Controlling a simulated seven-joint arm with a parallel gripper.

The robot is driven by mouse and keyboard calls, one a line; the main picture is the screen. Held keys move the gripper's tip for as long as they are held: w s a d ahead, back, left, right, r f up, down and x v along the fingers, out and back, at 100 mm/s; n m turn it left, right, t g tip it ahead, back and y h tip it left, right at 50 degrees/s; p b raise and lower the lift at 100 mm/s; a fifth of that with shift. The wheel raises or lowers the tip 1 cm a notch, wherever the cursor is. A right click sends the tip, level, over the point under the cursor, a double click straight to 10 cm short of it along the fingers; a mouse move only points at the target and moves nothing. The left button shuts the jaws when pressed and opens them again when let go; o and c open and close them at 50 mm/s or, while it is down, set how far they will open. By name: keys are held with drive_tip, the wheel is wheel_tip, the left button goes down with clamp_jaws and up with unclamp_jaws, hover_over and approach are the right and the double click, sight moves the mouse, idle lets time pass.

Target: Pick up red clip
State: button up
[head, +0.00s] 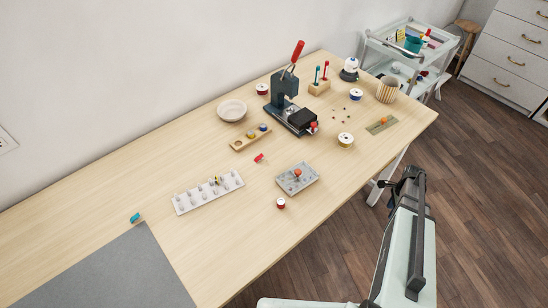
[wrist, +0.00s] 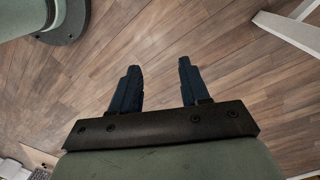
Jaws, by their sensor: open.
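A small red clip (head: 259,158) lies on the wooden table, between the wooden block with holes and the grey plate. My gripper (wrist: 160,88) is open and empty in the wrist view, with its two dark fingers apart over the wooden floor. In the head view my arm is at the lower right, beyond the table's right edge and well away from the red clip. The clip does not show in the wrist view.
A press (head: 286,95) stands behind. A teal clip (head: 135,217) lies by the grey mat (head: 110,275). The front table area is clear.

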drive_tip(key=w+d+r+m+t+h, duration=0.1)
drive_tip(key=w+d+r+t+h, duration=0.3)
drive_tip(key=d+r, duration=0.85)
drive_tip(key=w+d+r+g+h, duration=0.1)
drive_tip(key=w+d+r+h, duration=0.1)
drive_tip(key=w+d+r, duration=0.8)
wheel_tip(320, 180, up, 14)
drive_tip(key=a+t+h, duration=0.1)
drive_tip(key=w+a+r+n+y, duration=0.1)
drive_tip(key=w+a, duration=0.2)
drive_tip(key=a, duration=0.6)
drive_tip(key=w+a+n+y, duration=0.1)
drive_tip(key=w+a+n, duration=0.15)
drive_tip(key=a, duration=0.75)
wheel_tip(320, 180, up, 2)
drive_tip(key=n+g+y, duration=0.3)
drive_tip(key=n+y, duration=0.1)
drive_tip(key=n, duration=0.3)
hover_over(262, 155)
drive_tip(key=f, duration=0.7)
drive_tip(key=shift+w+d+f, duration=0.15)
drive_tip(key=shift+d+f, duration=0.2)
drive_tip(key=shift+a+f, duration=0.2)
drive_tip(key=shift+f, duration=1.15)
drive_tip(key=shift+a+f, duration=0.15)
drive_tip(key=shift+f, duration=1.15)
